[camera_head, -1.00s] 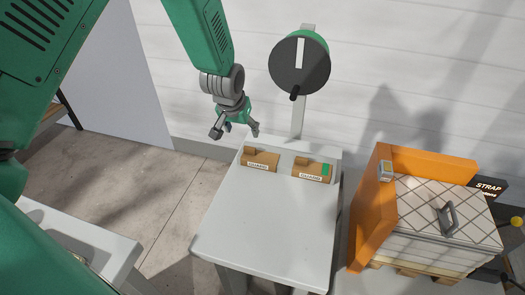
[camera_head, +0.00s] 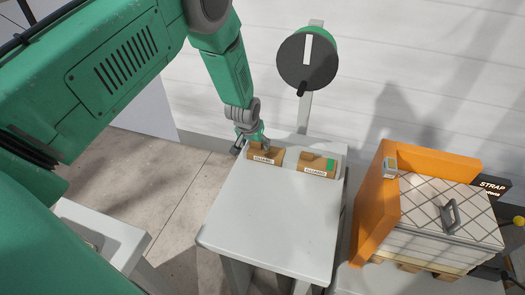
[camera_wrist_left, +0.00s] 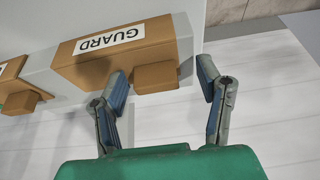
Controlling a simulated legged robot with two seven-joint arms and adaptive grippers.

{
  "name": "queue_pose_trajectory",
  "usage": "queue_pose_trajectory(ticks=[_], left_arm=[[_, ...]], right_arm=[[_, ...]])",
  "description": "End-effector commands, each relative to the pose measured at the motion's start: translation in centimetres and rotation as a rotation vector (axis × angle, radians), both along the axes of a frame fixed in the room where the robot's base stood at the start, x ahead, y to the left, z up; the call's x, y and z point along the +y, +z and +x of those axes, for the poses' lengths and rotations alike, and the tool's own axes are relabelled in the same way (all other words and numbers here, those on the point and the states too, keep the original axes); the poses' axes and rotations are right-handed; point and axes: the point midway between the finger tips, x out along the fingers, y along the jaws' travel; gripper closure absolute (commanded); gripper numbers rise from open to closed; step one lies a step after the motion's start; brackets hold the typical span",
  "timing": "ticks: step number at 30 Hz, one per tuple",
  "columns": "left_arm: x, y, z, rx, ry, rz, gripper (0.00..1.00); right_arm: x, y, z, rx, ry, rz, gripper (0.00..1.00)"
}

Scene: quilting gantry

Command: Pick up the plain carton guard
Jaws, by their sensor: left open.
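The plain carton guard (camera_head: 267,155) is a brown block with a white GUARD label and no green mark. It lies at the back left of the grey table (camera_head: 265,225). In the left wrist view the plain carton guard (camera_wrist_left: 120,52) shows its label and a small raised tab (camera_wrist_left: 157,76). My left gripper (camera_head: 252,145) is at the guard's back edge, above the tab. In the left wrist view its open fingers (camera_wrist_left: 165,88) stand on either side of the tab, with space at the right finger. Whether the left finger touches is unclear. My right gripper is not in view.
A second guard with a green patch (camera_head: 316,165) lies just right on the same table. A dial on a post (camera_head: 307,62) stands behind. An orange corner guard (camera_head: 375,215) and a strapped pallet load (camera_head: 445,225) stand at the right. The table's front is clear.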

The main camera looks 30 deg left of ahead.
Motion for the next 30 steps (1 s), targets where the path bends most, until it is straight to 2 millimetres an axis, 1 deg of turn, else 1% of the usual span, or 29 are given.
queue_pose_trajectory(ticks=[5,6,8,9,19,22,25,30], left_arm=[[-0.1,0.0,0.0,-0.001,0.000,0.001,0.41],[-0.1,0.0,0.0,-0.001,-0.001,0.002,0.45],[-0.1,-0.1,0.0,-0.001,0.000,0.001,0.66],[-0.1,-0.1,0.0,0.000,0.000,0.001,0.80],[0.0,-0.1,0.0,0.000,0.000,0.000,0.81],[0.0,0.5,0.0,-0.001,0.000,0.000,0.81],[0.0,2.0,0.1,-0.003,0.000,0.001,0.81],[0.0,5.6,0.1,-0.005,0.000,0.000,0.81]], right_arm=[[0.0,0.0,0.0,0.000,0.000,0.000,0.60],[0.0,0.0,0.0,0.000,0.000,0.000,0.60],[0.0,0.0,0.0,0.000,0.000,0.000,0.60],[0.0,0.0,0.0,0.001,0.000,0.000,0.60],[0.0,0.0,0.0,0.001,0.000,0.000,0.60],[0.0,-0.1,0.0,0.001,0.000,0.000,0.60],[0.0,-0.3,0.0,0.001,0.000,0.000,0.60],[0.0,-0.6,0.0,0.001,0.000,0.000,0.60]])
